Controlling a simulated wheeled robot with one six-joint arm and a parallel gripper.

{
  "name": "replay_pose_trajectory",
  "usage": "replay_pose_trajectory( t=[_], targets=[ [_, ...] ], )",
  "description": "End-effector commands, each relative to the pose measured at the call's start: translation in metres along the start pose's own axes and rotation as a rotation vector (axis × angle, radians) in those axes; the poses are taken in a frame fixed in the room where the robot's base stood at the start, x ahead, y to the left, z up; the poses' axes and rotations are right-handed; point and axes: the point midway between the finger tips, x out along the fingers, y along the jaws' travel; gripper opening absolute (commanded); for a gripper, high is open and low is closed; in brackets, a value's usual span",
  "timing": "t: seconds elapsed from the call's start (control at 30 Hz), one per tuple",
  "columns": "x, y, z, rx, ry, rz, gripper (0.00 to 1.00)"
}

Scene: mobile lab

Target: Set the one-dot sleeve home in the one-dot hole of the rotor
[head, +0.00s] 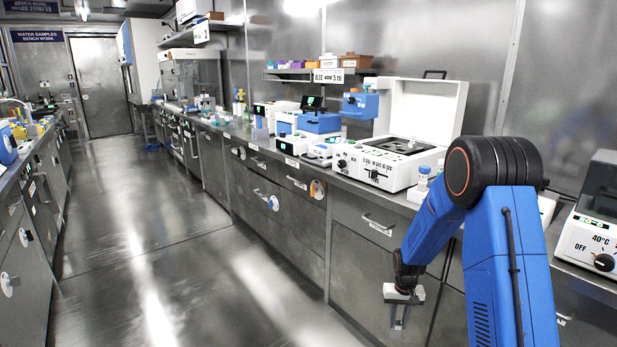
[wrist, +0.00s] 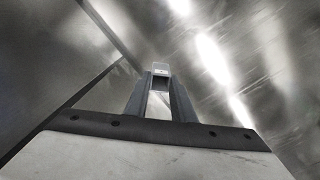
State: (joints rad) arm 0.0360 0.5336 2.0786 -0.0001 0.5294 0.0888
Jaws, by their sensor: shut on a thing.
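My gripper (head: 398,322) hangs low in front of the bench drawers, pointing down. In the wrist view the gripper (wrist: 160,82) is shut on a small light-grey sleeve (wrist: 160,68) at its fingertips. Faint marks show on the sleeve, too small to count as dots. The rotor (head: 402,146) is a dark area in the top of a white centrifuge (head: 372,168) on the bench, whose lid (head: 430,105) stands open. My gripper is well below and apart from it. The rotor's holes and their dots are too small to tell.
Small blue-and-white vials (head: 424,172) stand right of the centrifuge, partly behind my arm. A white heater with a dial (head: 592,240) sits at the far right. Other instruments (head: 310,125) line the bench to the left. The aisle floor (head: 150,240) is clear.

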Motion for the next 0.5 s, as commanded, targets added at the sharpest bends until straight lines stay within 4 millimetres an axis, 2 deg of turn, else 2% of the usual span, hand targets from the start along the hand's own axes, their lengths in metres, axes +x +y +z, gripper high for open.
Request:
replay_pose_trajectory(
  t=[0.03,0.2,0.3,0.5],
  targets=[
    [0.017,-0.004,-0.001,-0.017,-0.005,0.000,0.02],
    [0.060,-0.014,-0.006,-0.071,-0.005,0.000,0.02],
    [0.080,-0.018,-0.008,-0.095,-0.004,0.000,0.02],
    [0.100,-0.023,-0.012,-0.121,-0.001,0.000,0.02]
  ],
)
